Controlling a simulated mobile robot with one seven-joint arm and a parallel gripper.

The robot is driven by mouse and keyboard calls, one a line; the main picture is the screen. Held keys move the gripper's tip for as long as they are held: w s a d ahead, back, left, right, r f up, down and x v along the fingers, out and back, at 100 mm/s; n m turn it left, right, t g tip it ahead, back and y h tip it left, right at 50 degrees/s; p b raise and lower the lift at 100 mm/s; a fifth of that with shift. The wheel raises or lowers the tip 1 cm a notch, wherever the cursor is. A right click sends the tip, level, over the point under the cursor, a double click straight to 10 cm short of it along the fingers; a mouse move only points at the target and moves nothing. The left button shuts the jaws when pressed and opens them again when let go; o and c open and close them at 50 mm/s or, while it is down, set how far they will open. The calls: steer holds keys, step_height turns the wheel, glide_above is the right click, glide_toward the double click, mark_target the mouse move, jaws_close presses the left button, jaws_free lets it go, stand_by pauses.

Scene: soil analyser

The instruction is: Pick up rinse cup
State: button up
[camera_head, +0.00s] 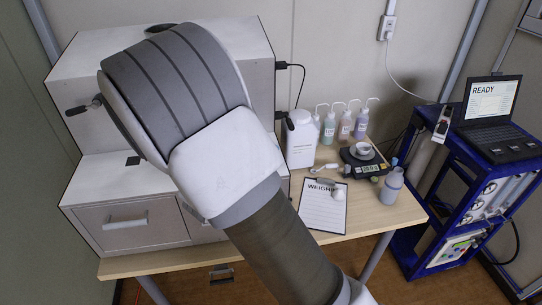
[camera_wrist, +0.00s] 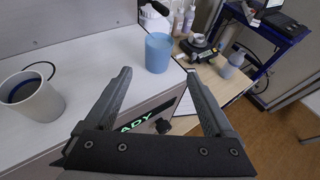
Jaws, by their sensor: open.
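Two cups stand on a white top surface in the wrist view, and I cannot tell which is the rinse cup. A blue cup (camera_wrist: 158,52) stands upright near the edge, just beyond my fingertips. A pale grey-white cup (camera_wrist: 36,100) with a dark inside stands at the left, outside my left finger. My gripper (camera_wrist: 158,74) is open with nothing between its fingers, pointing toward the blue cup. In the head view my arm covers the gripper, and neither cup can be made out there.
The white analyser (camera_head: 105,190) stands on the wooden table (camera_head: 335,228). A white bottle (camera_head: 301,140), several wash bottles, a scale (camera_head: 364,162), a clipboard (camera_head: 322,212) and a grey bottle (camera_head: 391,186) are to its right. A blue cart (camera_head: 447,166) carries a laptop (camera_head: 490,115).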

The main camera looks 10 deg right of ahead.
steer(key=x, duration=0.5)
steer(key=shift+w+d+f, duration=0.1)
steer(key=shift+w+d, duration=0.15)
steer(key=shift+w, duration=0.05)
steer(key=shift+p+x, duration=0.95)
steer(key=shift+x, duration=1.75)
steer(key=shift+w+a, duration=0.15)
jaws_close()
